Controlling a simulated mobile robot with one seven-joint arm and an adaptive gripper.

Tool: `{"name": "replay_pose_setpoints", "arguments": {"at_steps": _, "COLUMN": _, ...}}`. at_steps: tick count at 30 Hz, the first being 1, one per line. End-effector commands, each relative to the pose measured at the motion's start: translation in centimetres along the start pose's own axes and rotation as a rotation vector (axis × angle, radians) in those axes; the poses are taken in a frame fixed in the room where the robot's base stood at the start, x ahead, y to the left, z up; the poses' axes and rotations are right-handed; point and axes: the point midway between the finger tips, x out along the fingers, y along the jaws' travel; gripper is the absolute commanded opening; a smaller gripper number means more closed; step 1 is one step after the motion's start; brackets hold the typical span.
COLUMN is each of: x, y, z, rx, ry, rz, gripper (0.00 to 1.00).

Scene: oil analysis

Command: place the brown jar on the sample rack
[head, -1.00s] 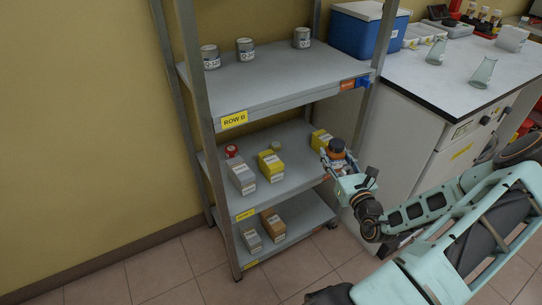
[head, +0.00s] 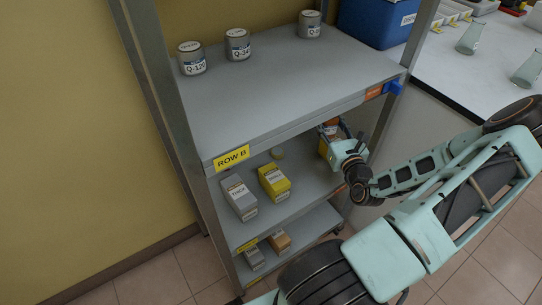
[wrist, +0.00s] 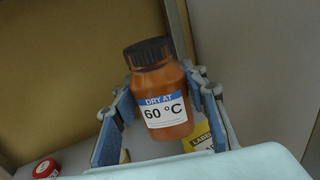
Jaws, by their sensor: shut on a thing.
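The brown jar (wrist: 165,112) has a black ribbed cap and a white and blue label reading "DRY AT 60 °C". My gripper (wrist: 160,88) is shut on it, with one blue-padded finger on each side, and the jar is nearly upright, tilted slightly. In the head view my gripper (head: 335,130) is at the right end of the metal shelf unit, just below the top shelf's front edge; the jar is mostly hidden there. I cannot tell which thing is the sample rack.
The top shelf (head: 290,85) holds several grey cans. The middle shelf (head: 305,185) holds a grey box (head: 238,196) and yellow boxes (head: 273,182). A red-capped item (wrist: 45,168) shows in the wrist view. A white counter (head: 460,75) with glass flasks stands at right.

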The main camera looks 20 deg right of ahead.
Motion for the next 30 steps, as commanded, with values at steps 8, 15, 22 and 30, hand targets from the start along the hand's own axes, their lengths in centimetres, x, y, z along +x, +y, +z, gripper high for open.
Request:
{"name": "replay_pose_setpoints", "arguments": {"at_steps": 8, "x": 2.5, "y": 1.2, "z": -1.5, "rx": 0.003, "ry": -0.002, "rz": 0.003, "gripper": 0.1}}
{"name": "replay_pose_setpoints", "arguments": {"at_steps": 15, "x": 8.0, "y": 3.5, "z": -4.2, "rx": 0.003, "ry": -0.004, "rz": 0.003, "gripper": 0.1}}
{"name": "replay_pose_setpoints", "arguments": {"at_steps": 22, "x": 11.2, "y": 4.8, "z": -8.1, "rx": 0.003, "ry": -0.002, "rz": 0.001, "gripper": 0.1}}
{"name": "replay_pose_setpoints", "arguments": {"at_steps": 30, "x": 12.5, "y": 5.3, "z": -9.5, "rx": 0.001, "ry": -0.002, "rz": 0.0, "gripper": 0.1}}
